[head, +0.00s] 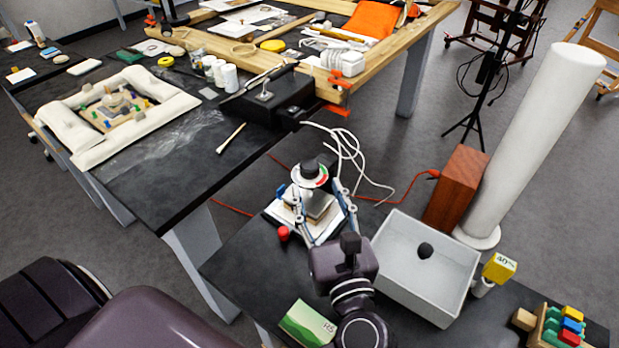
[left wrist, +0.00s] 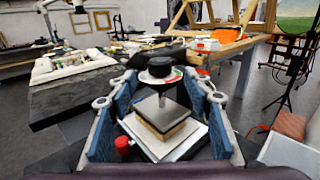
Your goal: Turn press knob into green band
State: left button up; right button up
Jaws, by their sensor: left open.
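The press (head: 309,205) stands on the small dark bench, with a black knob (head: 309,168) on top of a white dial (head: 303,181). The dial has a red and a green band on its right side; the pointer is too small to read. In the left wrist view the knob (left wrist: 159,67) is upright above the press plates (left wrist: 162,112). My left gripper (head: 312,190) is open, its blue fingers on either side of the press and knob. Whether they touch the knob, I cannot tell. My right gripper is not in view.
A red button (head: 283,233) sits left of the press. A green box (head: 308,323) lies in front. White cable runs behind.

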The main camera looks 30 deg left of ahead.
aim_at(312, 174)
pick_arm(q)
jog(key=p+x, duration=0.2)
jog(key=x, duration=0.4)
jog(key=shift+w+a+r, duration=0.1)
jog(key=shift+r, duration=0.1)
jog(key=shift+w+a+f, duration=0.1)
jog(key=shift+w+a, duration=0.3)
jog(key=shift+w, duration=0.05)
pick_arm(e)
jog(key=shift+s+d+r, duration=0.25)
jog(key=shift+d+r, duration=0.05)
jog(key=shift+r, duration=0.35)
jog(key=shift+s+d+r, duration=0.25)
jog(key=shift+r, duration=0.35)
pick_arm(q)
jog(key=c, duration=1)
jog(key=shift+c, duration=0.9)
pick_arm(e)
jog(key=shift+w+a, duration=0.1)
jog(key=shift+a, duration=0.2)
pick_arm(q)
jog(key=shift+m+t+h+p, duration=0.3)
jog(key=shift+h+p, duration=0.05)
jog(key=shift+h, duration=0.05)
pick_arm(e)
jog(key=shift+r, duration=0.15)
